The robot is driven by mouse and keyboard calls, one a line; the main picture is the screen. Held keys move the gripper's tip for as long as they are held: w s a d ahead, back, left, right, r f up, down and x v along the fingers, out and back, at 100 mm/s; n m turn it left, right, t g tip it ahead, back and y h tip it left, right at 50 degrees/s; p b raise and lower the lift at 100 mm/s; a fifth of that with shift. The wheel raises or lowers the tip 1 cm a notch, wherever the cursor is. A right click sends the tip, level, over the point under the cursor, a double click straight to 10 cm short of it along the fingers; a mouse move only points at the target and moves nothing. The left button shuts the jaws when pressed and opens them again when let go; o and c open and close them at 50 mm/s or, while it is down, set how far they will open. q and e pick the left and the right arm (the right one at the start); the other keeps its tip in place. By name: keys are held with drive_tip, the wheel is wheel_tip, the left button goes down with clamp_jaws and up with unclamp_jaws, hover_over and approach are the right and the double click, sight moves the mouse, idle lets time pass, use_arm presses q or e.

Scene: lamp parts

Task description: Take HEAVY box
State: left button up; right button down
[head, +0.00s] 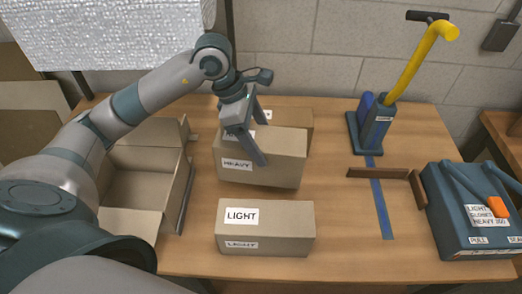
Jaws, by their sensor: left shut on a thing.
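The HEAVY box (285,168) is a brown cardboard box with a white HEAVY label on its front, near the middle of the table. My left gripper (257,138) reaches down onto it from above and is shut on it. One finger lies against the front face; the other is mostly hidden behind the gripper and box. I cannot tell whether the box is clear of the table. My right gripper is not in view.
A LIGHT box (266,230) stands in front, and another box (297,122) is partly hidden behind. An open carton (145,172) is at left. A yellow-handled tool (418,60), wooden strips (378,173) and a blue labelled case (465,235) are at right.

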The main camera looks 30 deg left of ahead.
use_arm(q)
drive_tip(key=shift+r, duration=1.25)
